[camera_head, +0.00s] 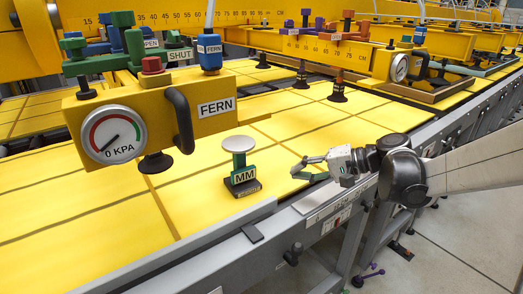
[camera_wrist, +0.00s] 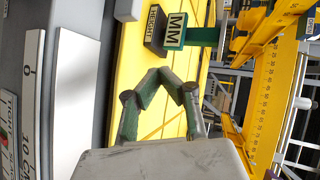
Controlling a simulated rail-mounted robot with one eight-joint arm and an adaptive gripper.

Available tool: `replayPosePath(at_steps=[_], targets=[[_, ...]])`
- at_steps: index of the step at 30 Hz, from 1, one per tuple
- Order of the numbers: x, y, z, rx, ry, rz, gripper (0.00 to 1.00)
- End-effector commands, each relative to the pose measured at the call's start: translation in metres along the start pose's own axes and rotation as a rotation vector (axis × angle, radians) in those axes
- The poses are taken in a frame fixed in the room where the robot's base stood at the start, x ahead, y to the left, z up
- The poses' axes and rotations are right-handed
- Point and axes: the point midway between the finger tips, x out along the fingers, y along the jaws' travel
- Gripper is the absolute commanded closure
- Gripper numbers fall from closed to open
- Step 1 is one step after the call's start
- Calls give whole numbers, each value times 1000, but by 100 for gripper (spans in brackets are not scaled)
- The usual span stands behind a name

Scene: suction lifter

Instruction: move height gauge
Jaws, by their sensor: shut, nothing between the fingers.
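The height gauge (camera_head: 244,178) is a green block marked MM with a green post and a round pale top, on a dark base. It stands upright on the yellow table near its front edge. In the wrist view its MM block and dark base (camera_wrist: 155,32) show at the top; its round top is not clear there. My gripper (camera_head: 303,170) is to the right of the gauge, low over the table edge and apart from it. Its green-grey fingers are shut with nothing between them, and the tips (camera_wrist: 160,74) also show in the wrist view.
A yellow lifter body marked FERN (camera_head: 190,110) hangs left of the gauge, with a 0 KPA dial (camera_head: 114,136), a dark handle (camera_head: 180,120) and a suction cup (camera_head: 155,163) below. The grey rail (camera_head: 190,248) runs along the front. Yellow table (camera_head: 300,135) is clear behind the gauge.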

Motion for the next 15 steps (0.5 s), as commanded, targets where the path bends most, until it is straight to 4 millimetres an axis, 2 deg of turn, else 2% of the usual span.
replayPosePath(at_steps=[1,6,15], targets=[[1,3,-12,10,-10,-46,100],[2,11,-39,30,-52,-212,100],[-5,28,-62,32,-97,-402,100]])
